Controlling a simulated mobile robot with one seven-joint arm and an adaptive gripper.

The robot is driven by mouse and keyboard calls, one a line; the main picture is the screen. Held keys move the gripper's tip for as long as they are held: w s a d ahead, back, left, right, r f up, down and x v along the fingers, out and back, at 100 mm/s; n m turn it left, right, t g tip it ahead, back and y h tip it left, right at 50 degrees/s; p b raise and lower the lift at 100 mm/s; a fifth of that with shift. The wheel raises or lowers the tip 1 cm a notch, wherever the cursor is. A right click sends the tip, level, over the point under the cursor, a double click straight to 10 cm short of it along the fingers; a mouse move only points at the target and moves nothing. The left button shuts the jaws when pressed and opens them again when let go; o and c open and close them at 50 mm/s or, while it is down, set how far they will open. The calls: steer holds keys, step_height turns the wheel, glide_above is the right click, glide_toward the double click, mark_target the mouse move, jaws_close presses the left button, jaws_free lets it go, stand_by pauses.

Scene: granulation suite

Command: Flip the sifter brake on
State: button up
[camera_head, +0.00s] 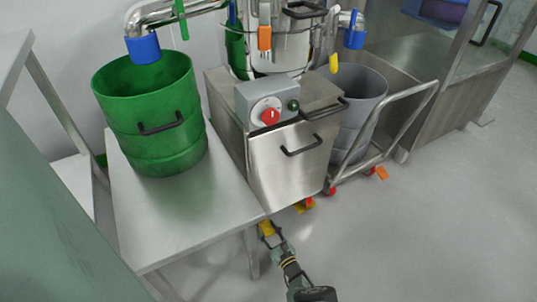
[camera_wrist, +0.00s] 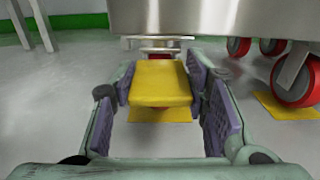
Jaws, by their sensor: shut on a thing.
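The sifter (camera_head: 284,178) is a stainless steel cabinet with a grey control box, standing in the middle of the head view. Its brake, a yellow pedal (camera_wrist: 160,84), sticks out low under the cabinet's lower edge. The yellow pedal also shows small in the head view (camera_head: 266,228). My gripper (camera_head: 270,235) is low at the sifter's front left corner. In the wrist view my gripper (camera_wrist: 162,80) has its purple finger pads on either side of the pedal, shut on it. The pedal looks about level; its rear mount is partly hidden.
A steel table (camera_head: 185,215) with a green drum (camera_head: 160,150) stands close on the left, a table leg near my arm. A grey bin (camera_head: 355,110) on a cart stands right. Red casters (camera_wrist: 293,82) and a yellow floor plate (camera_wrist: 285,115) are right of the pedal. The front floor is clear.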

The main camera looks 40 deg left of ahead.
steer(key=shift+c, duration=1.2)
steer(key=shift+f+t+y+b, duration=0.3)
steer(key=shift+f+y+b, duration=0.15)
steer(key=shift+b, duration=0.8)
steer(key=shift+y+b, duration=0.25)
steer(key=shift+b, duration=0.35)
steer(key=shift+r, duration=0.2)
steer(key=o, duration=1.1)
steer(key=shift+o, duration=0.2)
